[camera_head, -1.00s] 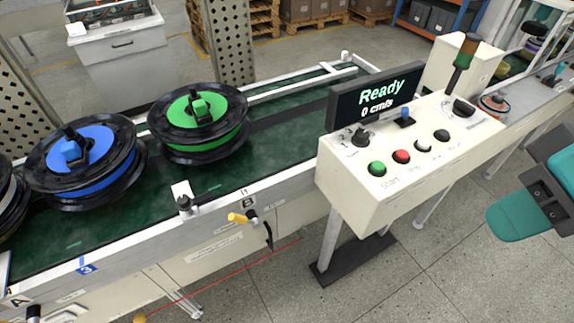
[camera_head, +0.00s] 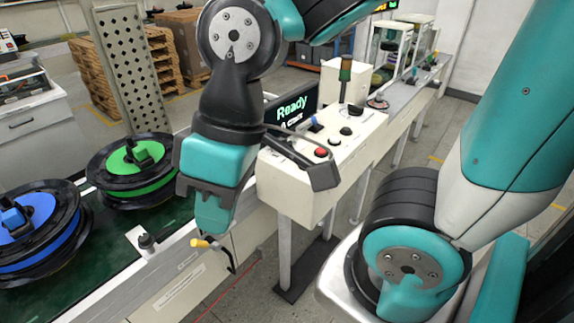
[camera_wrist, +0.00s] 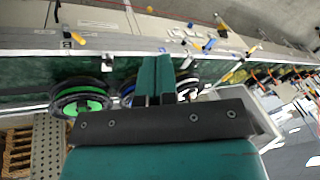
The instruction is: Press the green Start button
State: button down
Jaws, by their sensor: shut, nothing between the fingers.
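The green Start button is hidden behind my arm in the head view. The cream control box (camera_head: 285,195) shows, with a red button (camera_head: 321,152) on its top. My gripper (camera_head: 210,229) hangs to the left of the box, beside the conveyor edge, with its teal fingers pointing down. In the wrist view my gripper (camera_wrist: 155,58) has its two fingers together with nothing between them. I cannot make out the Start button in the wrist view.
A screen (camera_head: 292,106) reading "Ready" stands behind the box, partly covered by my arm. A green spool (camera_head: 134,155) and a blue spool (camera_head: 36,213) lie on the conveyor (camera_head: 95,268). A yellow-ended lever (camera_head: 200,243) sticks out below my gripper.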

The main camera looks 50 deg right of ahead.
jog(key=w+d+f+m+t+y+p, duration=0.1)
jog(key=w+d+f+m+t, duration=0.15)
jog(key=w+d, duration=0.6)
jog(key=w+d+f+m+t+p, duration=0.15)
jog(key=w+d+m, duration=0.35)
jog(key=w, duration=0.6)
jog(key=d+f+m+t+h+p, duration=0.1)
jog(key=d+f, duration=0.4)
jog(key=d, duration=0.9)
jog(key=d+f+m+t+h, duration=0.2)
jog(key=d+f+m+t, duration=0.2)
jog(key=d, duration=1)
jog(key=shift+w+d+f+m+h+p, duration=0.3)
jog(key=shift+f+m+p, duration=0.15)
jog(key=shift+m, duration=0.3)
jog(key=shift+a+f, duration=0.1)
jog(key=shift+f, duration=0.05)
notch_tip(320, 180, down, 9)
jog(key=b, duration=0.6)
jog(key=shift+r, duration=0.2)
